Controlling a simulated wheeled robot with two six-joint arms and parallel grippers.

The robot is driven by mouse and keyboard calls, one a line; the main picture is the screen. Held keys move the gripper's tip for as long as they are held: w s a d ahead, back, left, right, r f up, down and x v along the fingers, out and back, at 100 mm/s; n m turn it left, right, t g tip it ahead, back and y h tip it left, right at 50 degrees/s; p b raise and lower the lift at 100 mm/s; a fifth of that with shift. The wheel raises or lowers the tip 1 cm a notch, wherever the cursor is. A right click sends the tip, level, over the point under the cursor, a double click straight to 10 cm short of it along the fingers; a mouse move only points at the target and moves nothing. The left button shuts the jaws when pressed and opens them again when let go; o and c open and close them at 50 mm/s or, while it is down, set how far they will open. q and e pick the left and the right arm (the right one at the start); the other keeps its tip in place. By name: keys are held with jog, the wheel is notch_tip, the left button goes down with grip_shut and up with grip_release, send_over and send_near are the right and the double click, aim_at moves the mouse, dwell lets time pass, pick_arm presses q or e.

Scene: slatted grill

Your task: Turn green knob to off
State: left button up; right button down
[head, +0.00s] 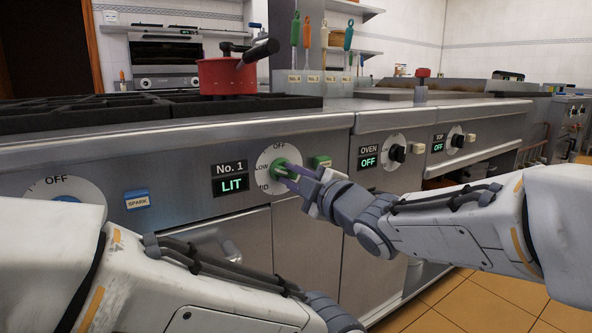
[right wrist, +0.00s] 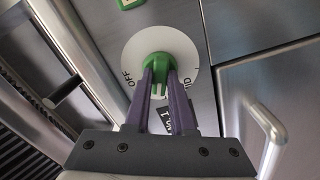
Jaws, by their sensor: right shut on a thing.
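The green knob (head: 281,168) sits on a white dial (head: 266,158) on the stove's front panel, with OFF, LOW and MID marks around it. A display (head: 231,185) left of the dial reads No. 1 and LIT. My right gripper (head: 289,174) is at the knob from the right, its purple fingers shut on it. The right wrist view shows the fingers on both sides of the green knob (right wrist: 157,68), over the white dial (right wrist: 190,50). My left arm is at the lower left of the head view; its gripper is out of view.
A blue SPARK button (head: 137,199) and another dial (head: 62,190) are at left. A green button (head: 321,162) is just right of the knob. OVEN (head: 396,153) and TOP (head: 457,141) knobs are further right. A red pot (head: 222,78) stands on the stove.

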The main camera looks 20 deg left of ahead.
jog(key=m+p, duration=0.4)
jog(key=m, duration=0.2)
jog(key=shift+r+m, duration=0.1)
jog(key=shift+m, duration=0.2)
jog(key=m+p, duration=0.2)
jog(key=m, duration=0.1)
jog(key=shift+m+p, duration=1.1)
jog(key=shift+m, duration=0.5)
jog(key=shift+f, duration=0.2)
jog(key=c, duration=0.8)
grip_release()
jog(key=shift+d, duration=0.1)
jog(key=shift+o, duration=0.2)
jog(key=shift+r, duration=0.1)
